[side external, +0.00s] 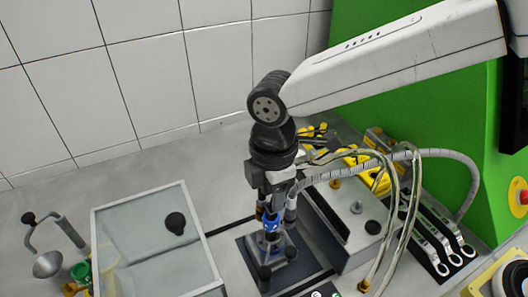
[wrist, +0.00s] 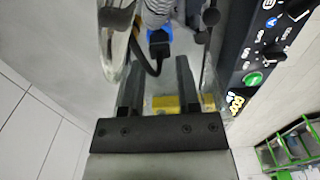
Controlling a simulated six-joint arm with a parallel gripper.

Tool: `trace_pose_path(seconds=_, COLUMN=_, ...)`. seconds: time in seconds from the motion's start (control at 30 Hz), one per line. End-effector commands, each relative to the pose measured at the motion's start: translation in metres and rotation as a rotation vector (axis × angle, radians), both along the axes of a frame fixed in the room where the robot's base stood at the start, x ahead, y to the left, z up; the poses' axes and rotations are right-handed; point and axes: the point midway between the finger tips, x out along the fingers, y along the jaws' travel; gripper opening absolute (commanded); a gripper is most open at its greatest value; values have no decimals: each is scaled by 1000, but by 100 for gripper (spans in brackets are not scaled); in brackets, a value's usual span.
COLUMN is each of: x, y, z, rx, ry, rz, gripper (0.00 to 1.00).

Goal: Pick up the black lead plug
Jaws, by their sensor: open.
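What looks like the black lead plug (wrist: 159,48) shows in the wrist view, just beyond my fingertips and against a bright blue part (wrist: 158,36). My gripper (wrist: 157,62) is open, with one finger on each side of the cable and nothing clearly held. In the side view my gripper (side external: 272,205) points down above the dark base plate, close to the blue part (side external: 270,222). The plug cannot be made out there, and contact with it cannot be told.
A glass-lidded box (side external: 155,245) stands left of my gripper. A grey metal block (side external: 345,225) and looping hoses (side external: 397,190) are close on the right, with several wrenches (side external: 440,240) beyond. A black control panel (wrist: 262,50) lies right in the wrist view. Bench is bare behind the box.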

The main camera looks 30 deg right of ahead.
Motion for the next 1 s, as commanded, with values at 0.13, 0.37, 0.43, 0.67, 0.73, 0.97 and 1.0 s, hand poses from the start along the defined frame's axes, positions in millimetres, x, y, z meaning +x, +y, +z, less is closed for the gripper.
trace_pose_path(seconds=0.13, x=0, y=-1, z=-18, rx=-2, ry=3, rz=0, gripper=41)
trace_pose_path(seconds=0.37, x=0, y=0, z=-39, rx=-2, ry=1, rz=0, gripper=41)
trace_pose_path(seconds=0.43, x=0, y=0, z=-40, rx=-2, ry=1, rz=1, gripper=41)
trace_pose_path(seconds=0.67, x=0, y=0, z=-40, rx=-1, ry=0, rz=1, gripper=41)
trace_pose_path(seconds=0.73, x=0, y=0, z=-40, rx=-1, ry=0, rz=1, gripper=41)
trace_pose_path(seconds=0.97, x=0, y=0, z=-40, rx=-1, ry=0, rz=0, gripper=25)
trace_pose_path(seconds=1.0, x=0, y=0, z=-40, rx=-1, ry=0, rz=0, gripper=13)
